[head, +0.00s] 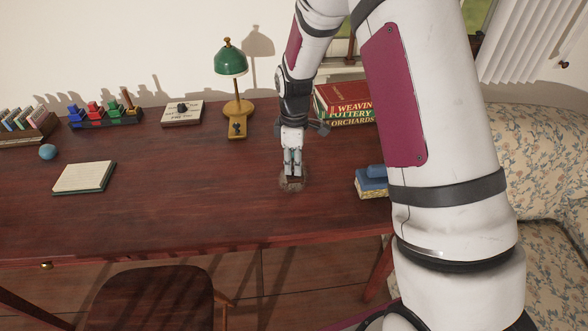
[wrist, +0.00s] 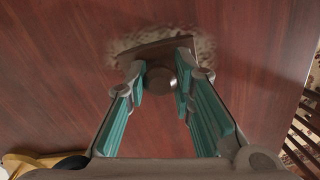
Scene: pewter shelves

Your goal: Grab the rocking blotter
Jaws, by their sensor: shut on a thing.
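The rocking blotter (head: 291,184) is a small brown piece with a mottled lower part, at the right middle of the dark red desk. In the wrist view its round brown knob (wrist: 160,79) stands between the fingers, with the flat brown top and mottled edge (wrist: 203,45) beyond it. My gripper (head: 292,172) points down from above; in the wrist view its teal-padded fingers (wrist: 161,75) are shut on the knob. The fingers hide part of the blotter in the head view. I cannot tell whether its underside touches the desk.
A green lamp (head: 231,62) stands behind my gripper to the left. Stacked books (head: 345,103) lie behind right, and a yellow and blue stack (head: 371,186) sits to the right. A notepad (head: 84,177) lies far left. The desk (head: 190,205) is clear left of my gripper.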

